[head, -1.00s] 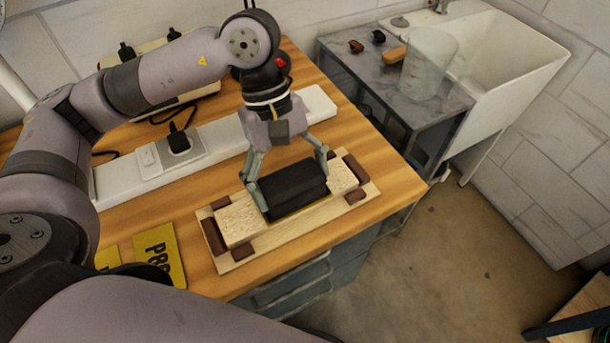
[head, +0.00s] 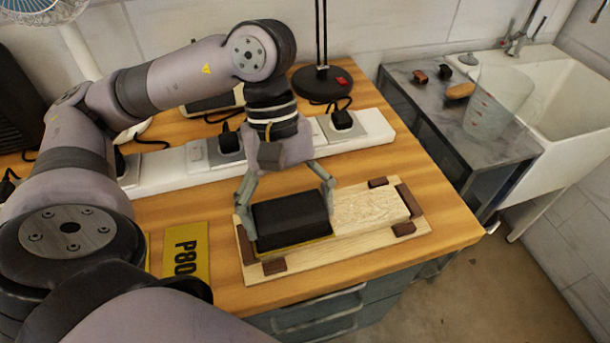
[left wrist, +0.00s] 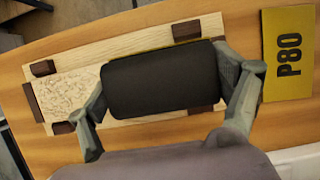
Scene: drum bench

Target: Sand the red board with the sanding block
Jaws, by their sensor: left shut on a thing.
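The sanding block (head: 291,219) is black with a yellow underside edge. My left gripper (head: 290,222) is shut on it, one finger at each end, and it also shows in the left wrist view (left wrist: 162,80). The block lies on the left end of a pale, rough wooden board (head: 368,209) in the head view and hides that end. The board's bare end shows in the left wrist view (left wrist: 72,95). No red board is in view; this one is pale wood. My right gripper is not in view.
Dark brown stops (head: 404,229) surround the board on a light base plate (head: 345,250) near the bench's front edge. A yellow P80 sheet (head: 187,253) lies to the left. A white power strip (head: 370,130) and lamp base (head: 322,84) stand behind. A sink (head: 570,110) is at right.

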